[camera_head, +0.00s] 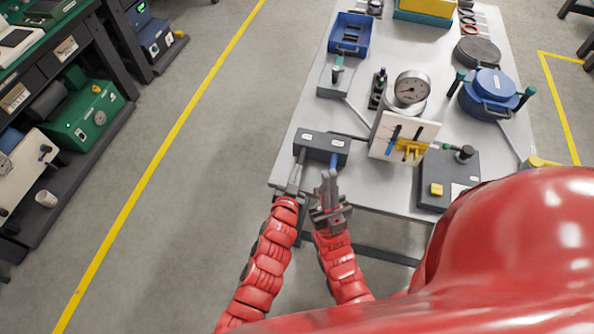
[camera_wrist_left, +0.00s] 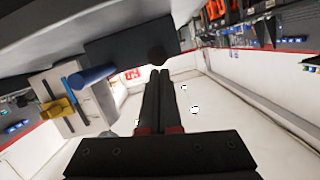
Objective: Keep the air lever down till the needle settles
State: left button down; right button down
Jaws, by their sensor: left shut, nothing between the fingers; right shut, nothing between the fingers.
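A dark lever box (camera_head: 310,138) with two white labels sits at the near left edge of the table. A blue lever (camera_head: 334,160) sticks out of its right side toward me; the left wrist view shows it as a blue handle (camera_wrist_left: 93,75). A dark round knob (camera_wrist_left: 157,55) shows at my left fingertips there; I cannot tell whether they touch. My left gripper (camera_head: 297,174) is shut and empty at the box's left side. My right gripper (camera_head: 328,180) is shut and empty, just in front of the blue lever. A round gauge (camera_head: 411,88) stands behind; its needle is too small to read surely.
A white panel (camera_head: 425,132) with blue, black and yellow parts stands right of the lever box. A grey box with a yellow button (camera_head: 436,190) is at the near right. A blue pot (camera_head: 487,95) and a blue tray (camera_head: 350,34) stand farther back on the table (camera_head: 300,105).

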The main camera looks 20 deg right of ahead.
pick_arm(q)
jog(key=shift+s+a+f+t+h+b, duration=0.1)
jog(key=shift+f+t+h+b, duration=0.75)
jog(key=shift+b, duration=3.5)
jog(key=shift+s+f+t+h+b, duration=0.2)
jog(key=shift+f+t+b, duration=1.2)
jog(key=shift+b, duration=2.9)
jog(key=shift+w+f+g+b, duration=0.15)
jog(key=shift+f+g+b, duration=0.1)
jog(key=shift+f+b, duration=0.1)
jog(key=shift+r, duration=0.1)
